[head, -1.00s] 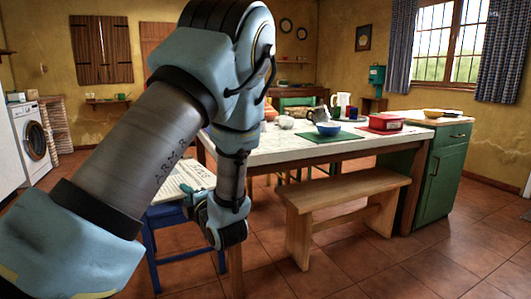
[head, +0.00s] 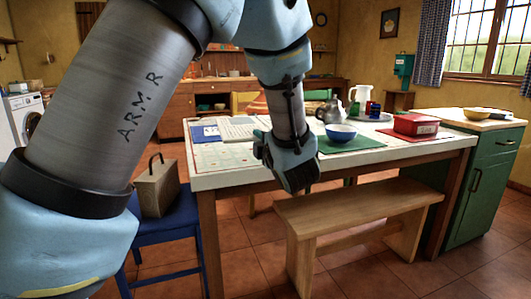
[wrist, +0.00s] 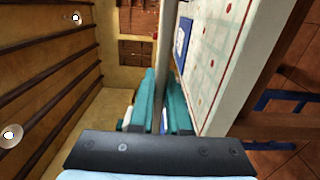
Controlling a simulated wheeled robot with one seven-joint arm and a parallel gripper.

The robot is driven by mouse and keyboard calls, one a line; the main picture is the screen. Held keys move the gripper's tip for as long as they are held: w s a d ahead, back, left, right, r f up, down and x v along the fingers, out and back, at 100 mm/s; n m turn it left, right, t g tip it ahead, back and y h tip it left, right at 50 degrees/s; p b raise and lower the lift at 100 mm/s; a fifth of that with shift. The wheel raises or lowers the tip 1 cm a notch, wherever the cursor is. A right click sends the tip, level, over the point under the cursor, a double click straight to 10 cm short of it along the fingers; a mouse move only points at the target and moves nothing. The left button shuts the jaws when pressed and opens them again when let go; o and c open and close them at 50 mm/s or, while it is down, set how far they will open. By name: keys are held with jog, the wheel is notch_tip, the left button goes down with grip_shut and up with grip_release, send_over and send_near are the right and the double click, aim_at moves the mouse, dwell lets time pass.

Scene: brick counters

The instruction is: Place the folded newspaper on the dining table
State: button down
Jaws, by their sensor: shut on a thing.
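My gripper (head: 288,165) is at the near edge of the dining table (head: 215,180), left of the green mat. In the wrist view its teal fingers (wrist: 163,105) are shut on the folded newspaper (wrist: 187,50), which shows edge-on as a thin grey strip. In the head view the newspaper (head: 238,129) extends behind and left of my gripper, over the table's left part. It looks roughly level and close above the tabletop. Whether it touches the top is hard to tell. My gripper hides its near end.
A blue-and-white item (head: 205,133) lies at the table's left. The blue bowl (head: 341,133) on a green mat (head: 345,147), a teapot (head: 333,112) and a red box (head: 416,124) stand to the right. A wooden bench (head: 350,205) and a blue chair (head: 170,232) with a handled box (head: 157,190) are in front.

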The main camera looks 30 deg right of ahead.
jog(key=shift+w+d+f+b, duration=0.1)
jog(key=shift+f+b, duration=0.1)
jog(key=shift+f, duration=1.45)
jog(key=shift+w+d+f+b, duration=0.1)
jog(key=shift+d+f+b, duration=0.05)
jog(key=shift+f, duration=1.5)
jog(key=shift+w+d+f+b, duration=0.1)
jog(key=shift+f+b, duration=0.1)
jog(key=shift+f, duration=1.45)
jog(key=shift+f, duration=0.15)
jog(key=c, duration=0.9)
grip_release()
